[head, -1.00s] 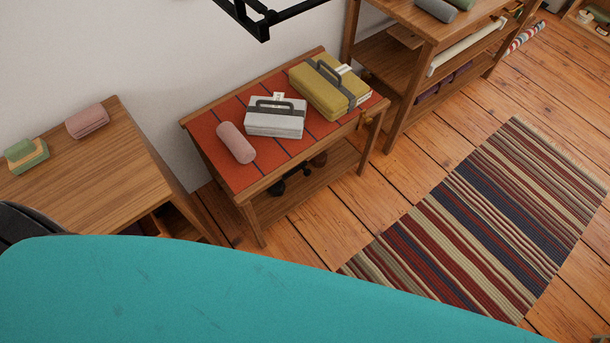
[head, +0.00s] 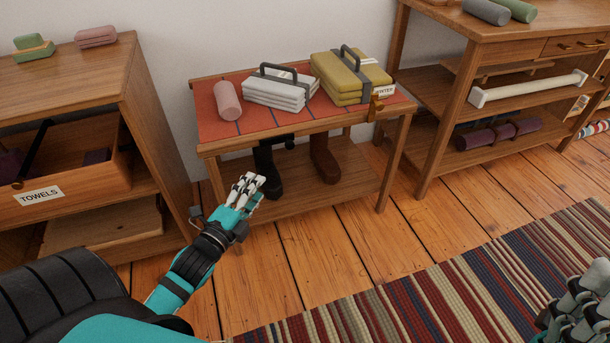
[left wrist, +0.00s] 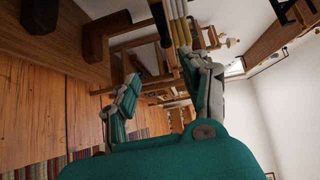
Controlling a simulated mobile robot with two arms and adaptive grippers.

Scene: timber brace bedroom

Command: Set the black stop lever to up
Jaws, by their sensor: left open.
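A slim black bar (head: 34,152) stands slanted in the open towel drawer (head: 85,187) at the left of the head view. It may be the stop lever, but I cannot tell for sure. My left gripper (head: 246,190) is in front of the low orange-topped table, right of the drawer and apart from it. It is open and empty. Its spread fingers also show in the left wrist view (left wrist: 165,88). Part of my right gripper (head: 578,300) shows at the lower right edge; its opening is unclear.
The orange-topped table (head: 205,126) holds a pink roll (head: 228,101), a grey case (head: 280,92) and a yellow case (head: 335,78). Dark boots (head: 325,160) stand on its lower shelf. A wooden shelf unit (head: 445,100) is at right. Bare floor and a striped rug (head: 450,275) lie in front.

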